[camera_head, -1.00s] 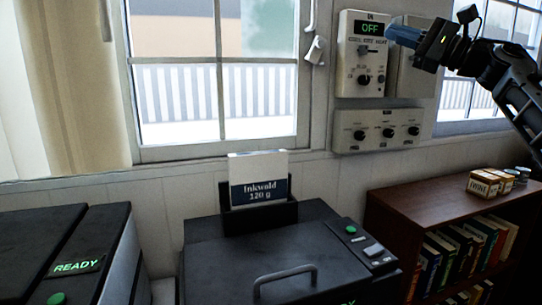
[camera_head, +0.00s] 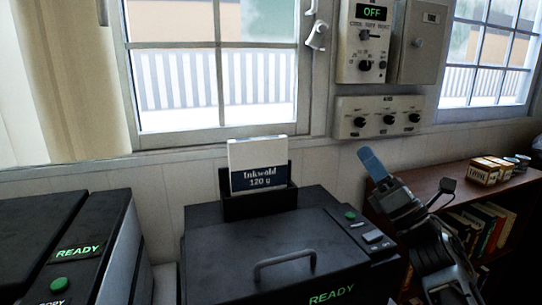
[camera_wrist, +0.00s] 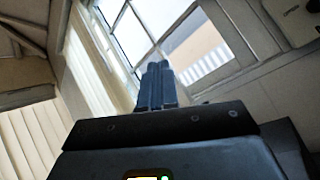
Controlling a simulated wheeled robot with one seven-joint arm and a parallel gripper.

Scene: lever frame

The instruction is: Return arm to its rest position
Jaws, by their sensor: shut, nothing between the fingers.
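My gripper (camera_head: 372,163) is at the right of the head view, in front of the bookshelf's left end and below the wall panels. Its blue fingers point up and to the left, and they are shut with nothing between them. In the wrist view the shut fingers (camera_wrist: 157,85) point toward the window and ceiling, and they touch nothing. My arm folds down toward the lower right and hides part of the bookshelf.
A black printer (camera_head: 240,250) with a paper pack (camera_head: 258,165) stands left of my gripper. A control box (camera_head: 362,45) reading OFF and a three-knob panel (camera_head: 380,118) hang above. A bookshelf (camera_head: 450,180) bears small boxes (camera_head: 483,172). Another machine (camera_head: 60,235) stands far left.

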